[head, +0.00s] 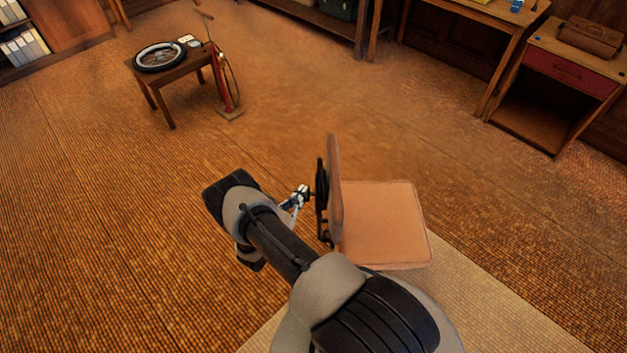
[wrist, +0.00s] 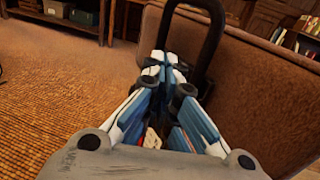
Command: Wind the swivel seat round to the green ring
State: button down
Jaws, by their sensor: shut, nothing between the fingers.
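The swivel seat (head: 385,225) has a tan pad and an upright tan backrest (head: 335,188) on its left side. A black loop handle (head: 321,183) stands on the backrest's outer face. My gripper (head: 303,193) is just left of this handle, with its fingers pointing at it. In the wrist view the fingers (wrist: 165,68) are shut and empty, in front of the black loop (wrist: 216,30); I cannot tell whether they touch it. The brown backrest (wrist: 255,85) fills the right of that view. The seat's base is hidden. No green ring shows in either view.
A small wooden table (head: 180,72) with a wheel on it stands at the back left, beside a red pump (head: 219,85). A desk with a red drawer (head: 570,70) stands at the right. A pale mat (head: 480,305) lies at the front. The floor between is clear.

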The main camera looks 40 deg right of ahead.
jog(key=b+x, duration=0.1)
jog(key=x, duration=0.6)
jog(key=shift+d, duration=0.4)
jog(key=shift+w, duration=0.15)
